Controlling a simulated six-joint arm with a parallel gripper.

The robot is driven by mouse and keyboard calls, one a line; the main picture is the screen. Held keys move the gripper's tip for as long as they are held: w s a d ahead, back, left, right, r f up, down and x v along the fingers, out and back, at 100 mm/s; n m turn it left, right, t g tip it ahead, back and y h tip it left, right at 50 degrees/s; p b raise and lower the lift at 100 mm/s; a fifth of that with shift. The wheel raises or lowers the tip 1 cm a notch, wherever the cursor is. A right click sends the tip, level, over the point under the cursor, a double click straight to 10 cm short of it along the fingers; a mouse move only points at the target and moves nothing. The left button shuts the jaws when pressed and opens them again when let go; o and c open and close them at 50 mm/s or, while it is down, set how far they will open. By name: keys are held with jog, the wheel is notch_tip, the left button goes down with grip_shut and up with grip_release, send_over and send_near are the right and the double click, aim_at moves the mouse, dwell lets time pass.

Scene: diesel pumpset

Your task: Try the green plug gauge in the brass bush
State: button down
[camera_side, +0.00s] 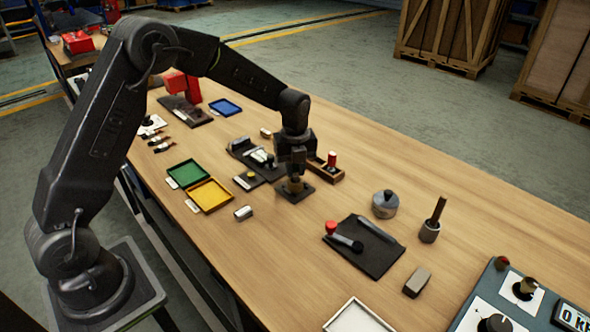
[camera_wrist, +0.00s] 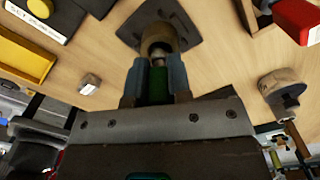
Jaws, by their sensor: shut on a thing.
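The brass bush (camera_side: 295,184) stands upright on a dark square plate (camera_side: 306,193) in the side view. In the wrist view the bush (camera_wrist: 160,36) shows its open mouth just beyond my fingertips. My gripper (camera_side: 294,167) is directly above the bush, pointing down. In the wrist view my gripper (camera_wrist: 159,80) is shut on the green plug gauge (camera_wrist: 158,86), its green handle between the two fingers. The gauge's metal end is at the bush mouth; I cannot tell whether it is inside. The fingers hide the gauge in the side view.
A wooden rack (camera_side: 326,173) with a red-topped gauge (camera_side: 332,158) stands close on the right of my gripper. Green (camera_side: 188,173) and yellow (camera_side: 208,195) trays lie to the left. A dark mat with tools (camera_side: 372,248) lies in front. Bare tabletop lies beyond the rack.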

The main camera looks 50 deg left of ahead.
jog(key=shift+r, duration=0.65)
jog(key=shift+r, duration=0.7)
jog(key=shift+r, duration=0.2)
jog(key=shift+r, duration=2)
